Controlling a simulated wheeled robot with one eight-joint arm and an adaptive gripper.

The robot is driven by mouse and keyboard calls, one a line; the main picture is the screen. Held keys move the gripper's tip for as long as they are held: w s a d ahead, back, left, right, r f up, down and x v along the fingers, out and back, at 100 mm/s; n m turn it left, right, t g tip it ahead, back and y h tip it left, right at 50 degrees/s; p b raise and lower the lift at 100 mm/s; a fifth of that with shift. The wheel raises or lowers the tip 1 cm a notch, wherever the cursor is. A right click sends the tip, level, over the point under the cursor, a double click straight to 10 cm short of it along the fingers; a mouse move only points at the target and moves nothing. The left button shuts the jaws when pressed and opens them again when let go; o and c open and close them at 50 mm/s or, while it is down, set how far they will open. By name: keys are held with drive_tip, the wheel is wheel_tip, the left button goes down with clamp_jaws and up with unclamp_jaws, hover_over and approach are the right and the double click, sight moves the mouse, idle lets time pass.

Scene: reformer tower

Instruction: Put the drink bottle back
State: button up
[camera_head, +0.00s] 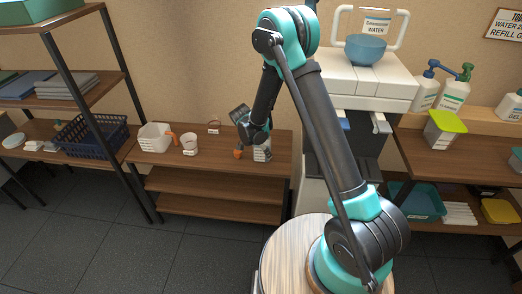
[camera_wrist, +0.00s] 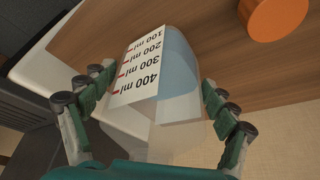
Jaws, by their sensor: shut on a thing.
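The drink bottle (camera_wrist: 176,82) is clear, with a white label marked 100 to 400 ml. In the wrist view it sits between the fingers of my gripper (camera_wrist: 158,100), which is shut on it. In the head view my gripper (camera_head: 262,138) is at the right part of the low wooden shelf's top, and the bottle (camera_head: 262,153) shows as a small striped white shape below it. I cannot tell whether the bottle's base touches the shelf top. Its end nearest my palm is partly hidden.
A small orange item (camera_head: 237,154) stands just left of the bottle; it also shows in the wrist view (camera_wrist: 272,15). A white mug (camera_head: 189,146) and a white container (camera_head: 154,137) stand further left on the shelf (camera_head: 215,165). A white dispenser (camera_head: 360,82) rises close on the right.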

drive_tip(key=o, duration=1.3)
drive_tip(key=shift+f, duration=0.1)
drive_tip(key=v, duration=1.2)
drive_tip(key=s+d+r+n+y, duration=0.15)
drive_tip(key=s+d+r, duration=0.25)
drive_tip(key=d, duration=0.5)
drive_tip(key=s+d+r+n, duration=0.3)
drive_tip(key=s+d+r, duration=0.1)
drive_tip(key=d, duration=0.6)
drive_tip(key=s+d+n, duration=0.1)
drive_tip(key=s+d, duration=0.2)
drive_tip(key=s, duration=0.2)
drive_tip(key=s+d+n+y, duration=0.1)
drive_tip(key=s+d+n, duration=0.1)
drive_tip(key=s+d, duration=0.2)
drive_tip(key=s+d+f+n+t, duration=0.1)
drive_tip(key=s+d+n, duration=0.1)
drive_tip(key=s, duration=0.5)
drive_tip(key=shift+d+y, duration=0.35)
drive_tip(key=shift+d, duration=0.55)
drive_tip(key=shift+w, duration=0.1)
